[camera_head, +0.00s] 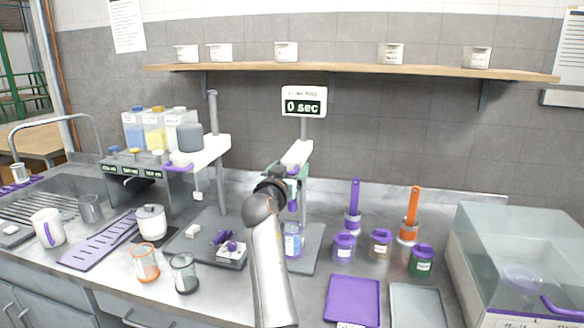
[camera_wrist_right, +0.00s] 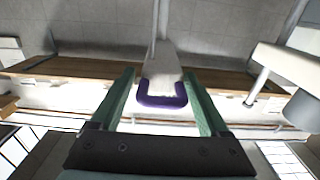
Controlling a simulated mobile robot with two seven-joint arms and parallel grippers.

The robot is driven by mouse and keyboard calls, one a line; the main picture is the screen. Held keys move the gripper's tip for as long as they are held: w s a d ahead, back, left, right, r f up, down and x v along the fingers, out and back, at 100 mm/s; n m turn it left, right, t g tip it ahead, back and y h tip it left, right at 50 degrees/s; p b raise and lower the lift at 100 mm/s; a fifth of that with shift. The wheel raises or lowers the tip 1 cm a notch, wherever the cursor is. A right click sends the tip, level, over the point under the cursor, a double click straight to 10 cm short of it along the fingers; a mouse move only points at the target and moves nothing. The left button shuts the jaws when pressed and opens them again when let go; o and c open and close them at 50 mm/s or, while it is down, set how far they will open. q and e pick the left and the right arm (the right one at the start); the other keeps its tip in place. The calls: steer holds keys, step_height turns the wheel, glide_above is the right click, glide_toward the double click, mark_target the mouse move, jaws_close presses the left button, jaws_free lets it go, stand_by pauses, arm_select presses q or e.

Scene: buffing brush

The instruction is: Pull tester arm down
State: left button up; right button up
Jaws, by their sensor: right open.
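The tester arm (camera_head: 299,152) is a white lever raised on the middle stand, under a display (camera_head: 304,101) reading "0 sec". In the right wrist view, the pale tester arm (camera_wrist_right: 163,66) ends in a purple U-shaped handle (camera_wrist_right: 162,101). My right gripper (camera_head: 290,178) is at the front end of this arm and partly hides it. In the wrist view its two green fingers (camera_wrist_right: 161,78) are apart, one on each side of the purple handle, with a gap on both sides. A small bottle with blue liquid (camera_head: 293,240) stands on the base below. My left gripper is not in view.
A second stand with a white arm (camera_head: 205,152) is to the left. Purple jars (camera_head: 344,246), a green jar (camera_head: 421,260) and a purple tray (camera_head: 352,300) lie to the right. A clear box (camera_head: 520,250) stands at far right. Beakers (camera_head: 145,263) are at front left.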

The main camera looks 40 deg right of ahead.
stand_by(0.3)
jaws_close()
stand_by(0.5)
